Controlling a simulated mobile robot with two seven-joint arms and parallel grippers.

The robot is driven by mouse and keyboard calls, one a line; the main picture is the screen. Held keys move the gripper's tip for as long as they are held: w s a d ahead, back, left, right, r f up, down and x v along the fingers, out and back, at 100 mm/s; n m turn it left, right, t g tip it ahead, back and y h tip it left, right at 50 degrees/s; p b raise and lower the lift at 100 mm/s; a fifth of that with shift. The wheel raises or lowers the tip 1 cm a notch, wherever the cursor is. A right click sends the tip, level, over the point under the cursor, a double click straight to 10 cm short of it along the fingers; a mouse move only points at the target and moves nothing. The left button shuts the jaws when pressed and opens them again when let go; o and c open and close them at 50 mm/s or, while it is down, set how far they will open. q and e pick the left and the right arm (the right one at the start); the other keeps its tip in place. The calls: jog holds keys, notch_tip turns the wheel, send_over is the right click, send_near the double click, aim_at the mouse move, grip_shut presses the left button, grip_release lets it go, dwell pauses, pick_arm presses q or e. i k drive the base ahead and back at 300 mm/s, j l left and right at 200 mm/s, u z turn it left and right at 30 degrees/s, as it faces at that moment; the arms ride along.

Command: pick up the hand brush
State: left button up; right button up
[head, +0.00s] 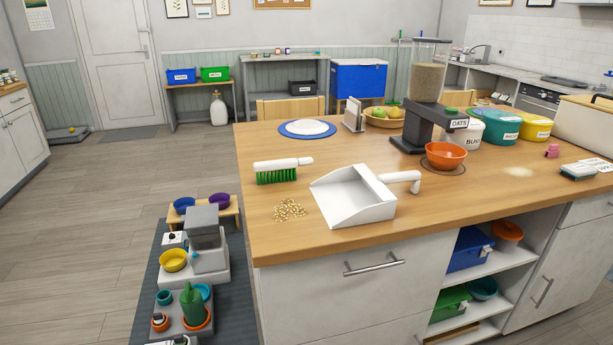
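The hand brush (278,169) lies on the wooden island top near its left side. It has a white back and handle, with the handle pointing right, and green bristles facing down. A white dustpan (352,198) lies just to its right and nearer to me, its handle pointing right. A small scatter of yellow grains (289,210) lies in front of the brush, left of the dustpan. Neither of my grippers shows in the head view.
Behind the brush are a white plate on a blue mat (307,128), a napkin holder (354,115) and a fruit bowl (383,118). An oats dispenser (428,90) and an orange bowl (445,155) stand to the right. The wooden top (270,235) around the brush is mostly clear.

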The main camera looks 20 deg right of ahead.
aim_at(285, 170)
jog(key=i+l, duration=0.2)
jog(key=l, duration=0.15)
jog(key=i+l, duration=0.15)
jog(key=l, duration=0.2)
jog(key=i+l, duration=0.2)
jog(key=l, duration=0.15)
jog(key=i+l, duration=0.15)
jog(key=l, duration=0.25)
jog(key=i+l, duration=0.2)
jog(key=l, duration=0.15)
jog(key=k+j+z, duration=0.25)
jog(key=j, duration=0.15)
jog(key=k+j+z, duration=0.1)
jog(key=j+z, duration=0.2)
jog(key=j, duration=0.1)
